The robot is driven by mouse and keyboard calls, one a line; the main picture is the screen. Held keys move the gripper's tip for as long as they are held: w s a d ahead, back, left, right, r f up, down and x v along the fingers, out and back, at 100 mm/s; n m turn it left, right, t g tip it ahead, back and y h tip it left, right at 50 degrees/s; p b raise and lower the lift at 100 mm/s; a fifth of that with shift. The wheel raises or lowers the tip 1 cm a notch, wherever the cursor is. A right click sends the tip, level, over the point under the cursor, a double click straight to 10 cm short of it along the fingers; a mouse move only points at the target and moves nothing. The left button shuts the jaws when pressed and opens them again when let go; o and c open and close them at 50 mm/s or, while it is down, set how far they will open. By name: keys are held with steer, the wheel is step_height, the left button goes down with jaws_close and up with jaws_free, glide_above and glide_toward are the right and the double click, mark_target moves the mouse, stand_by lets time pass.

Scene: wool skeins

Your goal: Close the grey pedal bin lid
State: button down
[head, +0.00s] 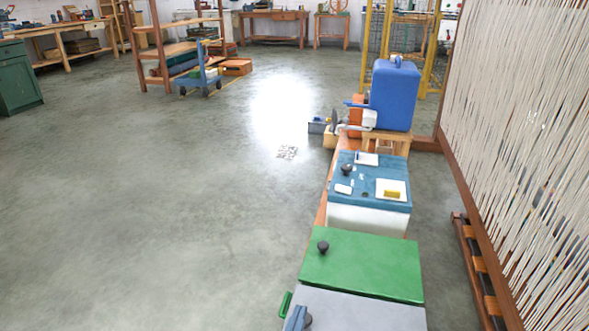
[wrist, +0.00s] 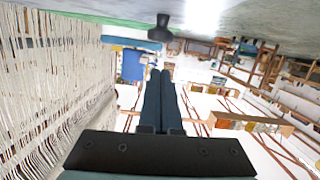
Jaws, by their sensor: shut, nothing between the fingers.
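The grey lid (head: 370,314) of the pedal bin is at the bottom edge in the head view, just in front of the green lid. Only its far part shows, so I cannot tell if it is fully down. A dark knob (head: 308,321) sits near its left side. My gripper (head: 296,318) shows as blue-grey fingers at the lid's left edge, beside the knob; contact is unclear. In the upside-down wrist view the two fingers (wrist: 160,75) are together and empty, pointing towards the row of bins. The bin's body and pedal are hidden.
The green lid (head: 365,265) with a black knob (head: 323,246) is beyond. A blue-topped bin (head: 345,175) carries small items, and a blue container (head: 393,95) stands farther back. A loom with white threads (head: 525,130) borders the right. The floor at left (head: 150,210) is clear.

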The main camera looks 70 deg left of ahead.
steer(key=r+p+v, duration=0.1)
steer(key=p+v, duration=0.1)
steer(key=v, duration=0.8)
steer(key=w+d+r+m+t+p, duration=0.1)
steer(key=w+r+t, duration=0.2)
steer(key=w+r, duration=0.55)
steer(key=w+d+r+m+t+p, duration=0.15)
steer(key=w+r, duration=0.45)
steer(key=r, duration=0.6)
steer(key=w+d+r+m+t+h+p, duration=0.1)
steer(key=w+d+r+t, duration=0.2)
steer(key=r, duration=0.4)
steer(key=w+d+r+m+t+h+p, duration=0.15)
steer(key=d+r, duration=0.25)
steer(key=r, duration=0.4)
steer(key=w+d+r+t+h, duration=0.1)
steer(key=w+d+r+t, duration=0.2)
steer(key=r, duration=0.4)
steer(key=s+d+r+m+t+h+p, duration=0.25)
steer(key=d+r+h, duration=0.25)
steer(key=d+r, duration=0.55)
steer(key=s+d+r+m+t+h+p, duration=0.3)
steer(key=d+r, duration=0.4)
steer(key=r, duration=0.7)
step_height(320, 180, up, 36)
steer(key=p, duration=3.5)
steer(key=shift+s+a+h, duration=0.25)
steer(key=shift+a+h, duration=0.1)
